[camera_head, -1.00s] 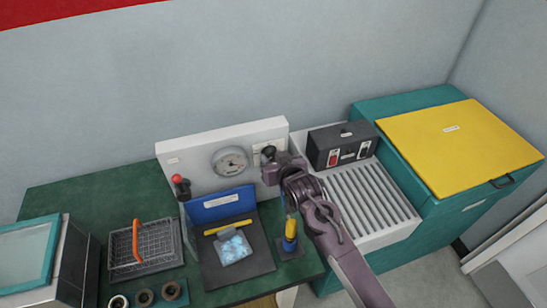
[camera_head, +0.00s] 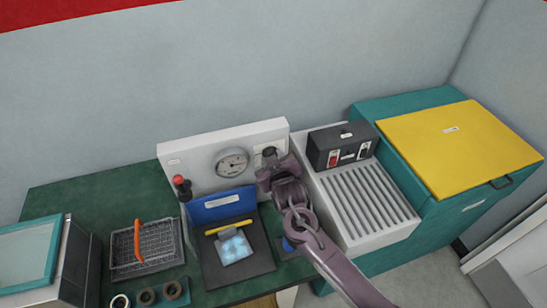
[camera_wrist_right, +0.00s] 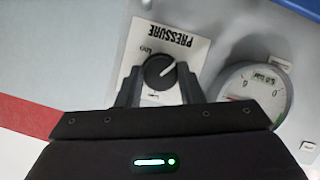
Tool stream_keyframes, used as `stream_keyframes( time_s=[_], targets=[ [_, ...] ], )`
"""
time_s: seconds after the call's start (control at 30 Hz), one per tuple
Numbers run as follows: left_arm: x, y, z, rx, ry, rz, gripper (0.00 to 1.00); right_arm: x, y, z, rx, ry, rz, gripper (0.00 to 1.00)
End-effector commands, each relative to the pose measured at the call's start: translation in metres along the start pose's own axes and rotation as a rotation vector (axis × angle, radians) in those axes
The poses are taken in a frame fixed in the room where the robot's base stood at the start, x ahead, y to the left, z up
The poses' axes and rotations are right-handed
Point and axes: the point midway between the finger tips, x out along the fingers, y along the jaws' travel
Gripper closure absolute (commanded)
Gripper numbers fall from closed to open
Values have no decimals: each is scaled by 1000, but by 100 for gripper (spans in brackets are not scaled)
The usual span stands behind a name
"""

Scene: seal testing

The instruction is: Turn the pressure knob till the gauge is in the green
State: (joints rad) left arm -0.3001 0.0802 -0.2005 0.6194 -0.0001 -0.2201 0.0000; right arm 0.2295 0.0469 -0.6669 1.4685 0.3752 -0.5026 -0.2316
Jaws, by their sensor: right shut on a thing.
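The black pressure knob (camera_wrist_right: 159,71) sits on a white label reading PRESSURE, which appears upside down in the right wrist view. My right gripper (camera_wrist_right: 159,88) is shut on the knob, one finger on each side. The round gauge (camera_wrist_right: 256,95) is beside the label; it also shows on the white panel in the head view (camera_head: 231,162). Its needle and coloured zones are too small to read surely. In the head view my right gripper (camera_head: 268,165) is at the panel's right end and partly hides the knob. My left gripper is not in view.
A red-topped lever (camera_head: 180,183) stands left of the gauge. A blue plate and dark pad (camera_head: 240,268) with a pouch lie below the panel. A wire basket (camera_head: 146,248) is further left. A switch box (camera_head: 343,146) stands right of my gripper, above a slatted bed (camera_head: 368,203).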

Motion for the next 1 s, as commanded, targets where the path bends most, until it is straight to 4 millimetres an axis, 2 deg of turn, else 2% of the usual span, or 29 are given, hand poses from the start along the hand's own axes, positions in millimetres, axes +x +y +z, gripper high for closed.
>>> stream_keyframes(
  time_s=[0.5, 1.0],
  targets=[
    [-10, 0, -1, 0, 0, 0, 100, 0, -4, 0, -453, -22, 188, 89],
    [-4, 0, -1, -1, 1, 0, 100, 2, -8, 3, -892, -44, 371, 89]
  ],
)
